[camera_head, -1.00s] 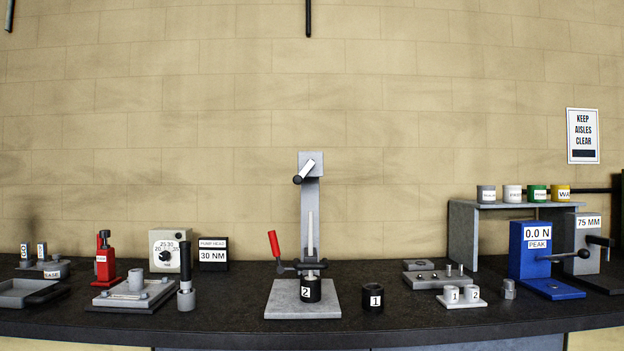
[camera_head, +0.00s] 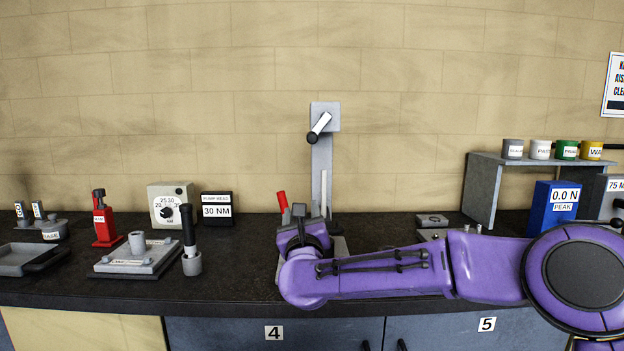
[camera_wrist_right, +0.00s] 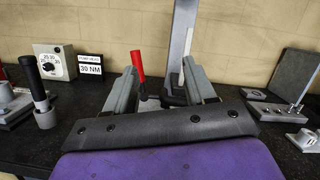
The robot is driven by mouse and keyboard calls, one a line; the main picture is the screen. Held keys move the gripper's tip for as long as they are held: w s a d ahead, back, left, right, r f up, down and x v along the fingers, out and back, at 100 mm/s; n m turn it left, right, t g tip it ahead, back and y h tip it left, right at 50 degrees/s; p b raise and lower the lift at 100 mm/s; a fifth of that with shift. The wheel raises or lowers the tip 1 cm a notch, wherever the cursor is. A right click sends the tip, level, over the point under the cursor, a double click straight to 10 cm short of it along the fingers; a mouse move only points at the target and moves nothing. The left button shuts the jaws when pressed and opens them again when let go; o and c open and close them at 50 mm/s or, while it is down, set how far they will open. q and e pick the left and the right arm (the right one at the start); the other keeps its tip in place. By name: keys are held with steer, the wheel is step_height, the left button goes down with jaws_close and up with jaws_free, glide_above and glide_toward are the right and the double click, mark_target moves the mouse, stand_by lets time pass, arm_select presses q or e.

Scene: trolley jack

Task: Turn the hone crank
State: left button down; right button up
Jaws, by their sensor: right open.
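The hone stand (camera_head: 322,165) is a grey upright in the middle of the bench. Its crank (camera_head: 320,127) is at the top, a pale arm with a black knob pointing down and left. A red handle (camera_head: 282,202) and a thin pale rod (camera_head: 323,190) show lower on the stand; the red handle also shows in the right wrist view (camera_wrist_right: 137,64). My right gripper (camera_head: 307,210) is in front of the lower stand, well below the crank. In the right wrist view its fingers (camera_wrist_right: 160,70) are apart, with nothing clearly held between them. The stand's base is mostly hidden. My left gripper is out of view.
Left of the stand are a black-handled tool (camera_head: 190,245), a dial box (camera_head: 171,205), a 30 NM sign (camera_head: 217,208) and a red jack (camera_head: 105,220). A grey shelf (camera_head: 480,190) with several cups and a blue gauge (camera_head: 552,207) stand right. The wall space around the crank is clear.

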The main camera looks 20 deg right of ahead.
mark_target(312, 142)
step_height(312, 142, up, 13)
steer(key=s+d+m+t+h, duration=0.1)
steer(key=s+d+m+h, duration=0.1)
steer(key=m, duration=0.3)
steer(key=p+x, duration=0.6)
steer(key=x, duration=0.3)
steer(key=shift+w, duration=0.35)
steer(key=shift+w+p, duration=0.25)
steer(key=shift+p, duration=0.05)
steer(key=shift+w+f, duration=0.1)
steer(key=shift+w, duration=0.05)
jaws_close()
